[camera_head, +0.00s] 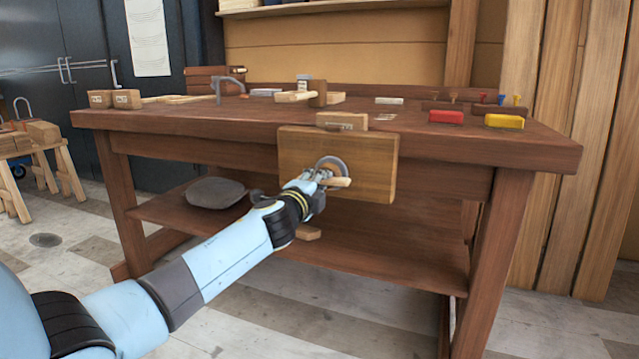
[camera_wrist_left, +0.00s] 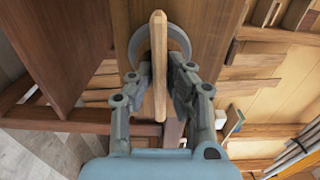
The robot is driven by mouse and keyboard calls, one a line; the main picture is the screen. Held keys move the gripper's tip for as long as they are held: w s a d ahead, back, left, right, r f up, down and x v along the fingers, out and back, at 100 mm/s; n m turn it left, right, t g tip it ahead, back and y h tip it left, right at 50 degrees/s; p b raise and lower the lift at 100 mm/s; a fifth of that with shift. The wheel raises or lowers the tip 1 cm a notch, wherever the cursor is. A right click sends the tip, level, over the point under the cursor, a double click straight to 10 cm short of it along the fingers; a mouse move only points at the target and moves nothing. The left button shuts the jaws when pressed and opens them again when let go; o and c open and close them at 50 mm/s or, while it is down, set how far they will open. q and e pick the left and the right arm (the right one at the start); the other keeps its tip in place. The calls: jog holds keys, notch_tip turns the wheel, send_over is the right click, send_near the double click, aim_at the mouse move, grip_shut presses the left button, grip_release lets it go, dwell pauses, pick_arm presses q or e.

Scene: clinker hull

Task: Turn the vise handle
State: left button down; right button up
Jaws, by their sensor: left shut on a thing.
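The vise is a wooden jaw block (camera_head: 368,165) on the front of the workbench (camera_head: 200,122). A round grey metal hub sits on its face, and the wooden vise handle (camera_head: 337,182) crosses it. In the left wrist view the handle (camera_wrist_left: 159,60) runs nearly straight up and down across the grey hub (camera_wrist_left: 180,40). My left gripper (camera_head: 318,180) is at the hub, its fingers on both sides of the handle. It is shut on the handle; in the left wrist view its fingers (camera_wrist_left: 157,88) flank the bar. My right gripper is not in view.
On the benchtop are a mallet (camera_head: 317,94), a red block (camera_head: 446,117), a yellow block (camera_head: 504,121) and small wooden blocks (camera_head: 127,99). A grey rounded object (camera_head: 214,192) lies on the lower shelf. The floor in front is clear.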

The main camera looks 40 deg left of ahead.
pick_arm(q)
jog(key=shift+s+f, duration=0.1)
jog(key=shift+f, duration=0.25)
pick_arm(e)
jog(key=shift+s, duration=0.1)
pick_arm(q)
jog(key=c, duration=1.4)
grip_release()
jog(key=shift+r, duration=0.1)
jog(key=shift+o, duration=0.3)
jog(key=shift+r, duration=0.1)
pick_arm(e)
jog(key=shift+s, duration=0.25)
pick_arm(q)
jog(key=v, duration=1.2)
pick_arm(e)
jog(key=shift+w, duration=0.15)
pick_arm(q)
jog(key=shift+d, duration=0.1)
